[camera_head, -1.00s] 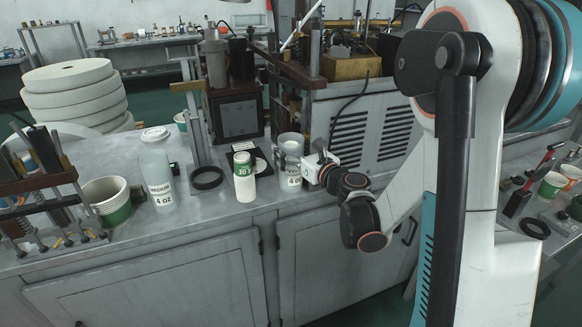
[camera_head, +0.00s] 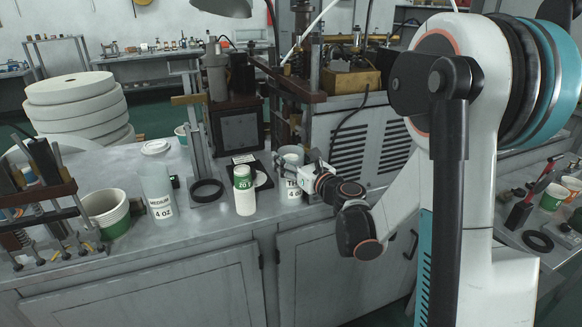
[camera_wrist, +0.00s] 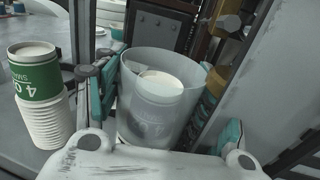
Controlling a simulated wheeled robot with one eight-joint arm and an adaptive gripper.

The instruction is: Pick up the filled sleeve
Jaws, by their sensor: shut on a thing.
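The filled sleeve (camera_head: 291,184) is a clear, greyish tube with a "4 OZ" label, upright on the counter in the head view. In the wrist view, the sleeve (camera_wrist: 196,98) has a white cup stack (camera_wrist: 160,84) showing inside it, below its rim. My gripper (camera_head: 306,175) reaches it from the right. In the wrist view, the teal-padded fingers of my gripper (camera_wrist: 164,100) are on either side of the sleeve, shut on it. The sleeve's base is hidden in the wrist view; in the head view I cannot see any gap under it.
A cup stack with a green top cup (camera_head: 243,185) stands close left of the sleeve. A "MEDIUM 4 OZ" sleeve (camera_head: 158,190), a black ring (camera_head: 206,190) and a green-white tub (camera_head: 106,213) are farther left. The machine (camera_head: 350,135) stands close behind.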

